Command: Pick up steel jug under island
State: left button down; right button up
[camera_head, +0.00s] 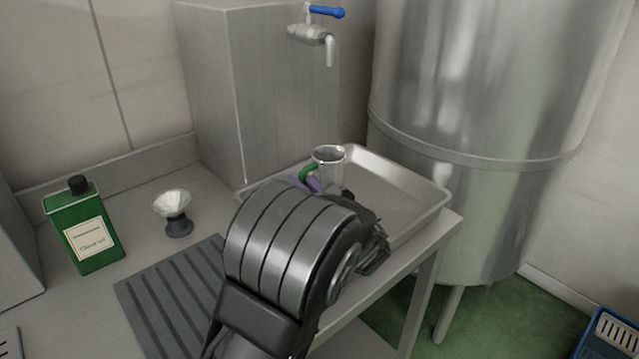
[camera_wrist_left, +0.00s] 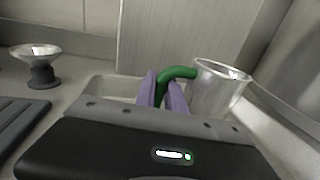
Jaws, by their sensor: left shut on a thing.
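The steel jug (camera_head: 330,168) has a shiny open-topped body and a green handle. It is over the metal tray (camera_head: 418,205) at the far right end of the worktop; I cannot tell if its base touches the tray, as my arm hides it. My left gripper (camera_head: 309,182) is shut with its purple fingers on the green handle. In the left wrist view the jug (camera_wrist_left: 218,88) is upright, right of the fingers (camera_wrist_left: 163,90), with the handle between them. My right gripper is not in view.
A steel tank with a blue-handled tap (camera_head: 312,35) stands behind the tray. A large steel vat (camera_head: 470,130) is at the right. A green bottle (camera_head: 85,227), a funnel-like steel cup on a dark base (camera_head: 174,212) and a ribbed grey mat (camera_head: 165,300) are at the left.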

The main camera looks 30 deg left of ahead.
pick_arm(q)
jog(key=shift+r, duration=0.2)
jog(key=shift+r+p, duration=0.95)
jog(key=shift+r, duration=3.9)
jog(key=shift+d, duration=0.1)
